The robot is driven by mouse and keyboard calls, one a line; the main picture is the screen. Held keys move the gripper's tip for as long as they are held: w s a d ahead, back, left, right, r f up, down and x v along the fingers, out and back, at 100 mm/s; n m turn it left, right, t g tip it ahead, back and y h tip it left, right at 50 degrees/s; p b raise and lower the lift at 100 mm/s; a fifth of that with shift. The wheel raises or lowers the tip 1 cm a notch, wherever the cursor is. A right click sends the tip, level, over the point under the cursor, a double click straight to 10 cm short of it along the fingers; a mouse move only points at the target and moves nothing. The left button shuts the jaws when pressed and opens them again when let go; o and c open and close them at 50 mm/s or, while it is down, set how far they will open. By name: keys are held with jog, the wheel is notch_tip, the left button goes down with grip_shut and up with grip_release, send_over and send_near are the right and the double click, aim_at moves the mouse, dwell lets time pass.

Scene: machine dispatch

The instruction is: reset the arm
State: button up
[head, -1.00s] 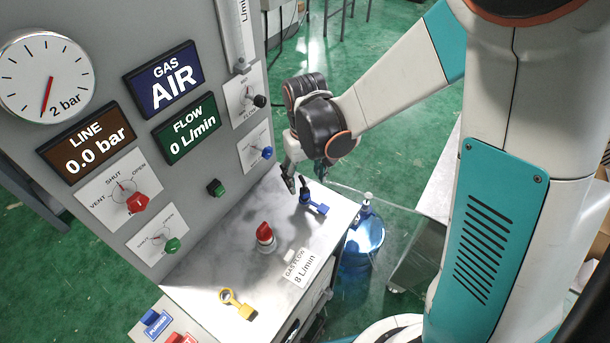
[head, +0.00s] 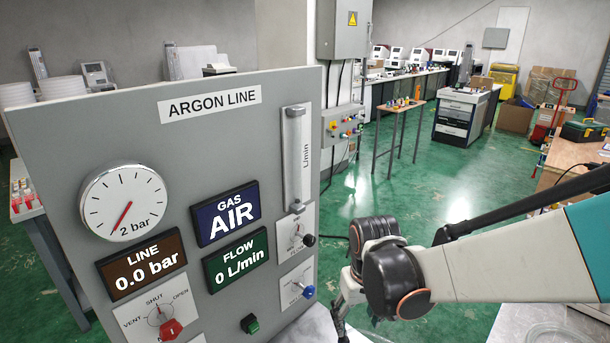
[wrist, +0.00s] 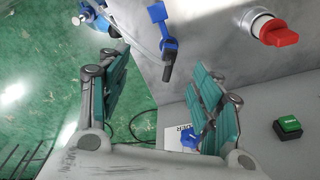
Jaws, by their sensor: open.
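My gripper (head: 341,325) is at the lower middle of the head view, just right of the argon line panel (head: 65,210), with its tips near the bottom edge. In the wrist view my gripper (wrist: 160,75) shows two teal-padded fingers spread wide with nothing between the pads. The arm reaches in from the right.
The panel carries a red valve handle (head: 171,329), a black knob (head: 310,240), a blue knob (head: 308,291) and a green button (head: 250,323). The wrist view shows a red knob (wrist: 280,32) on the bench. Green floor (head: 440,205) lies open behind my arm.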

jog(key=s+d+r+m+t+b, duration=0.2)
jog(key=s+d+r+t+b, duration=0.3)
jog(key=s, duration=0.7)
jog(key=shift+d+r+m+t, duration=0.3)
jog(key=shift+d+r+t, duration=0.2)
jog(key=shift+d+r, duration=0.95)
